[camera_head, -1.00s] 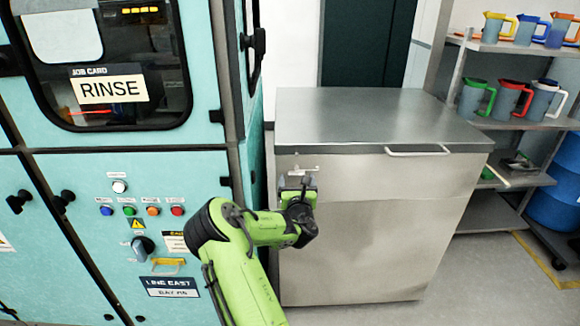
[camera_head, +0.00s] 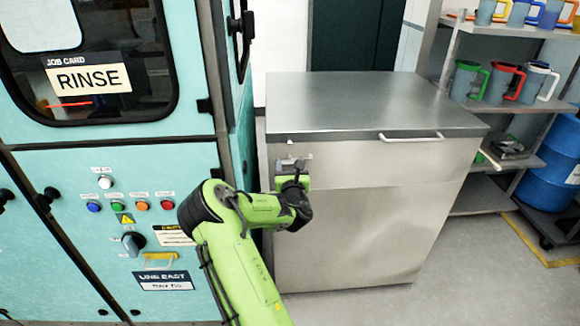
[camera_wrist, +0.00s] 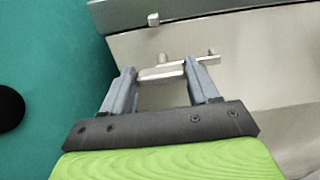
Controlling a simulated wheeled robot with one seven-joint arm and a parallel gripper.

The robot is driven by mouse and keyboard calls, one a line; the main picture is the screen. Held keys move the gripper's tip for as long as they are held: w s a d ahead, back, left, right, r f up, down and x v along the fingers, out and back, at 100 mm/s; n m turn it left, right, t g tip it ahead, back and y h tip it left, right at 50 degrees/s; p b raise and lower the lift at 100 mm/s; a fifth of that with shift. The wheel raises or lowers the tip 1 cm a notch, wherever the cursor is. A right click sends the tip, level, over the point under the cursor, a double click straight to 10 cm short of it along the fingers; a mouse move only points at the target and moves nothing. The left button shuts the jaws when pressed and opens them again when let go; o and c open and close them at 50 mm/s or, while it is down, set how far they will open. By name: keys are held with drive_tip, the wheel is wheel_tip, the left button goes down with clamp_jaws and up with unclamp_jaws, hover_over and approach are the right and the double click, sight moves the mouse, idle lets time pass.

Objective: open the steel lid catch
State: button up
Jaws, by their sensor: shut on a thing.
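The steel lid catch (camera_wrist: 176,69) is a small bright lever on the upper front of a steel chest (camera_head: 365,225), below its lid (camera_head: 375,100). In the head view the catch (camera_head: 300,158) is small and partly hidden by my gripper (camera_head: 292,165). In the wrist view my gripper (camera_wrist: 160,72) has its two grey fingers on either side of the lever, shut on it. The lever lies roughly level, its right end sticking out past the right finger. A small steel stud (camera_wrist: 153,19) sits above it at the lid edge, apart from the lever. The lid is down.
A bar handle (camera_head: 411,137) is on the lid's front edge. A teal machine (camera_head: 90,170) with buttons stands close on the left. A shelf rack (camera_head: 500,108) with jugs and a blue drum (camera_head: 556,175) stand at right. The floor in front of the chest is clear.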

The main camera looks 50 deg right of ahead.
drive_tip(key=shift+n+p, duration=0.85)
drive_tip(key=shift+n, duration=0.25)
drive_tip(key=o, duration=1.5)
drive_tip(key=shift+a, duration=0.1)
